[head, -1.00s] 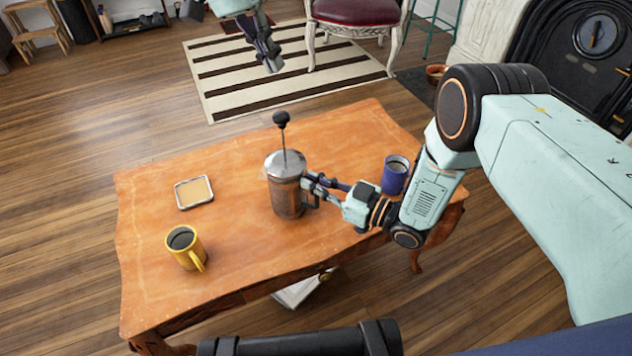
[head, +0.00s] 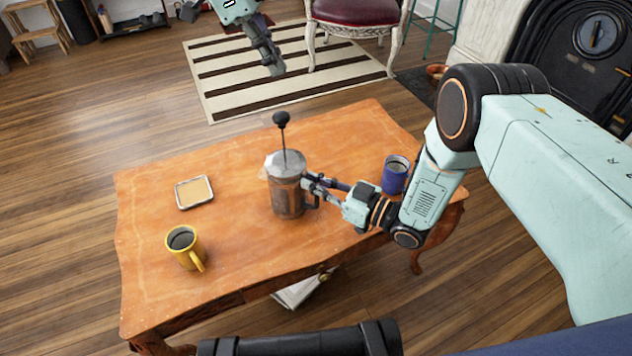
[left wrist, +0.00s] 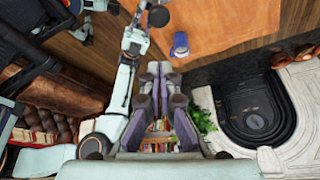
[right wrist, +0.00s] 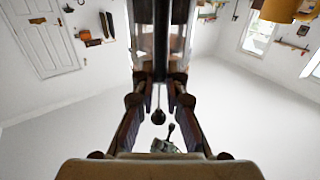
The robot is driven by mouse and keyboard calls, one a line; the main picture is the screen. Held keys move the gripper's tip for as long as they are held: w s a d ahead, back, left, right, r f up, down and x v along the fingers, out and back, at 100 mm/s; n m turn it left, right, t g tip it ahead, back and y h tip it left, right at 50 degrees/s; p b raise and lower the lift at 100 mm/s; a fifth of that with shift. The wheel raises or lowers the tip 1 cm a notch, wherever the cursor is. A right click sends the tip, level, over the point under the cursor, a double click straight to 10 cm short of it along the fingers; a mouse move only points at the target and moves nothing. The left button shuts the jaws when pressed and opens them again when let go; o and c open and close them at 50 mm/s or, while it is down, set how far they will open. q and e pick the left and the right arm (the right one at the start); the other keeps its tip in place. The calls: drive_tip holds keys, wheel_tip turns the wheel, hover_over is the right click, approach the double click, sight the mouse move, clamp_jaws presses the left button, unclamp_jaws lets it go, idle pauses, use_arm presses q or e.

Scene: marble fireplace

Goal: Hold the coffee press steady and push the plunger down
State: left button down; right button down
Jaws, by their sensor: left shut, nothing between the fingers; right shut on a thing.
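The coffee press (head: 287,190), a glass and metal pot with a dark handle, stands upright on the wooden table (head: 235,225). Its plunger rod is raised well above the lid, with a black knob (head: 281,118) on top. My right gripper (head: 312,184) is shut on the press at its handle side. In the right wrist view its fingers (right wrist: 160,75) flank the dark handle, close to the pot. My left gripper (head: 275,66) is shut and empty, up and away from the knob. Its closed fingers show in the left wrist view (left wrist: 160,85).
A blue mug (head: 395,176) stands right of the press, close to my right gripper. A yellow mug (head: 184,248) and a small square tray (head: 194,192) are on the left. The table between them and the press is clear.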

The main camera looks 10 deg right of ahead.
use_arm(q)
drive_tip(key=shift+f, duration=3.2)
